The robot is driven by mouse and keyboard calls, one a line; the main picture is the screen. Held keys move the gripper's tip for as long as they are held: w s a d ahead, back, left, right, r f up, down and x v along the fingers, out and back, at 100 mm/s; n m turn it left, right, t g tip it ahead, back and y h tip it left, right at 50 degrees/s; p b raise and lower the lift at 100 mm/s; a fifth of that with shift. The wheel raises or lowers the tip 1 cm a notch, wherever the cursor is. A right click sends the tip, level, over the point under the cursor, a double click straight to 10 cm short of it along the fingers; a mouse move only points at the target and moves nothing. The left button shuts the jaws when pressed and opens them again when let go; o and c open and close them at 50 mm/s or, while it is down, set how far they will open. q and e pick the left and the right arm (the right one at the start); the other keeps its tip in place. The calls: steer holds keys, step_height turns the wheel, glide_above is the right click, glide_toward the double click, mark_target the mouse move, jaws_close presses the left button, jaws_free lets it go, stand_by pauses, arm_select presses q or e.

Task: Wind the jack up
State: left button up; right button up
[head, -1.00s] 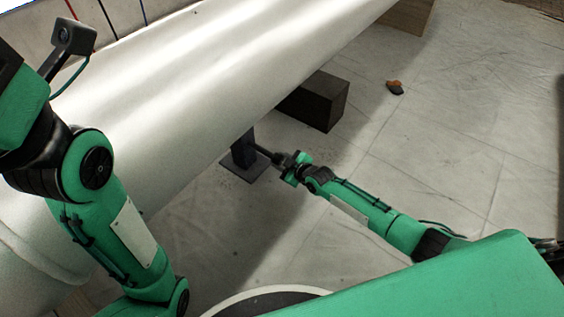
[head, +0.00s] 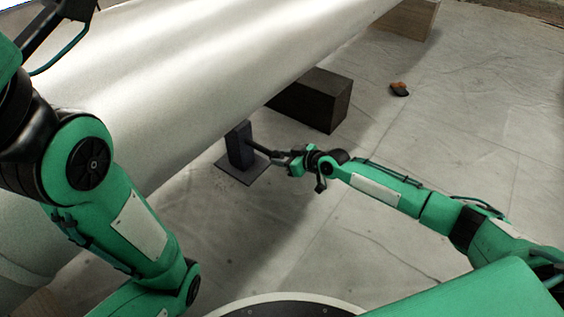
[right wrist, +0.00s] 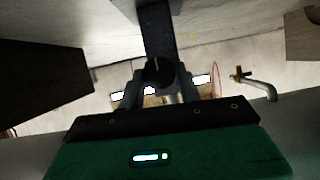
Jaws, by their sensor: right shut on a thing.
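The dark jack (head: 240,148) stands upright on its flat square base plate (head: 240,173), beside and partly under the large pale cylinder (head: 190,85). A dark bar (head: 261,149) sticks out from its side toward my right gripper (head: 279,158). My right gripper is shut on this bar at its outer end. In the right wrist view, a round dark end (right wrist: 158,72) sits between the two fingers, with the dark jack column (right wrist: 158,28) behind it. My left arm rises at the left of the head view; its gripper is out of frame.
A dark block (head: 312,100) lies under the cylinder behind the jack, and a wooden block (head: 408,18) is farther back. A small orange and dark object (head: 399,89) lies on the sheeted floor. The floor to the right is mostly clear.

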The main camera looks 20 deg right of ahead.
mark_target(281, 158)
steer(key=o, duration=0.9)
steer(key=shift+o, duration=0.2)
steer(key=shift+p+v, duration=1.1)
steer(key=shift+v, duration=1.05)
steer(key=p+v, duration=0.1)
steer(key=v, duration=0.2)
steer(key=shift+s+d+r, duration=0.15)
steer(key=shift+s+d, duration=0.1)
